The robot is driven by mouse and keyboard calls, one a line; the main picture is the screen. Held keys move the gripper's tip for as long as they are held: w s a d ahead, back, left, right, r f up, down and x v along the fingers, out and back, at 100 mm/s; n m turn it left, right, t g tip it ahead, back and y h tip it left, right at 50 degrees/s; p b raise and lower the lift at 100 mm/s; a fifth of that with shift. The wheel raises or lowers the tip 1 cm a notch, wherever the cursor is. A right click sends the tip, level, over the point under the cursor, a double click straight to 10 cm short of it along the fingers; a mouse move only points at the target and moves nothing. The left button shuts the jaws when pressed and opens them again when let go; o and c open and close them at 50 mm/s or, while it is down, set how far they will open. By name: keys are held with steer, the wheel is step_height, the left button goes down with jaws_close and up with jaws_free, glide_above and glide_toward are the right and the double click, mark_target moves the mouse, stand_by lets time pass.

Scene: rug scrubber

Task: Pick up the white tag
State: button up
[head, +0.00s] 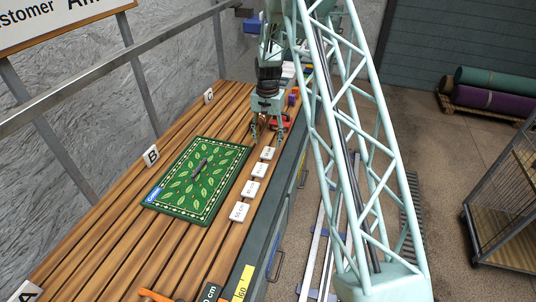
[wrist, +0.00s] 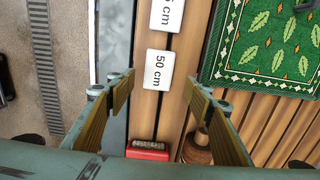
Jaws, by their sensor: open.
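Several small white tags lie in a row along the right side of the slatted wooden table. The one closest to my gripper (head: 267,138) is a white tag (head: 267,153); the others are a second (head: 259,170), a third (head: 250,189) and a fourth (head: 239,212). In the wrist view a white tag reading "50 cm" (wrist: 158,69) lies flat just beyond my open fingers (wrist: 160,90), roughly centred between them. Another tag (wrist: 167,14) is cut off at the top edge. My gripper is empty above the table; its exact height is unclear.
A green leaf-patterned rug (head: 180,196) lies left of the tags with a dark object on it. A red brush (wrist: 148,150) and a round wooden item (wrist: 195,150) sit close to my fingers. Upright white markers B (head: 151,155) and C (head: 209,97) line the far edge.

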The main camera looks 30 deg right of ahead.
mark_target(268, 151)
steer(key=shift+f, duration=0.15)
steer(key=shift+s+d+f, duration=0.1)
steer(key=shift+f, duration=2.4)
steer(key=c, duration=0.8)
